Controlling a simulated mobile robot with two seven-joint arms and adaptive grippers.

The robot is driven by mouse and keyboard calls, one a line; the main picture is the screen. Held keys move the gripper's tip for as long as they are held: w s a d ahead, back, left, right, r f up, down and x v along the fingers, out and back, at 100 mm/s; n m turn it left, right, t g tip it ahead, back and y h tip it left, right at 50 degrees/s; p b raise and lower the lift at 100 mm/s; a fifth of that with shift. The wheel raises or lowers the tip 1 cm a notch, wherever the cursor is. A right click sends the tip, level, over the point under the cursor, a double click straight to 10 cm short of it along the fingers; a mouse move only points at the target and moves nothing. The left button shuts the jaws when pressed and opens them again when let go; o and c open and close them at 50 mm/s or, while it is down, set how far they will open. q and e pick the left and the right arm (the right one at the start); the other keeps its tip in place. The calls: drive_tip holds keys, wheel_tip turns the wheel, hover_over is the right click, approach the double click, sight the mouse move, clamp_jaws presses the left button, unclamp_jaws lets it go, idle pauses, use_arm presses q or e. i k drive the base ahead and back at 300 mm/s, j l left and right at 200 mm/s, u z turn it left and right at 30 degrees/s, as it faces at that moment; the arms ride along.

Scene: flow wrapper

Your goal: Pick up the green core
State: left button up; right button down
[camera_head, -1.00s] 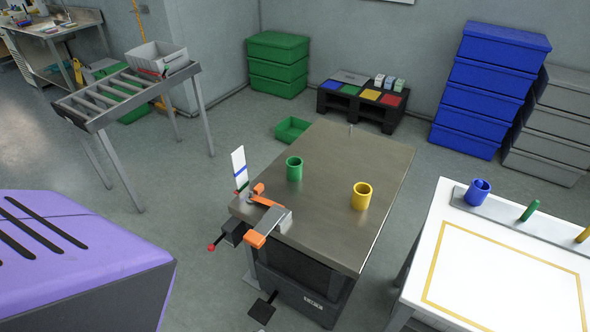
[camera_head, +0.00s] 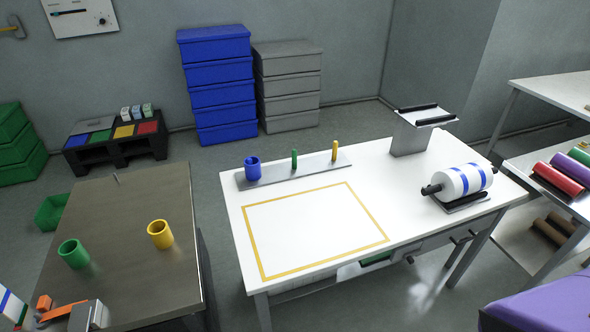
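The green core (camera_head: 74,253) is a short hollow green cylinder. It stands upright on the steel table (camera_head: 125,285) at the left. A yellow core (camera_head: 160,234) of like shape stands upright to its right, apart from it. A blue core (camera_head: 253,168) is at the left end of a grey rack strip on the white table. Neither of my grippers is in view.
The white table (camera_head: 225,205) has a yellow-outlined area, a green peg (camera_head: 294,159), a yellow peg (camera_head: 334,150) and a blue-striped roll (camera_head: 463,182). An orange-and-grey device (camera_head: 85,315) sits at the steel table's near edge. A floor gap separates the tables.

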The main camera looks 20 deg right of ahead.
sight(75, 254)
drive_tip(key=i+j+z, duration=0.1)
drive_tip(key=j+z, duration=0.15)
drive_tip(key=j, duration=0.85)
drive_tip(key=j+z, duration=0.3)
drive_tip(key=j, duration=0.8)
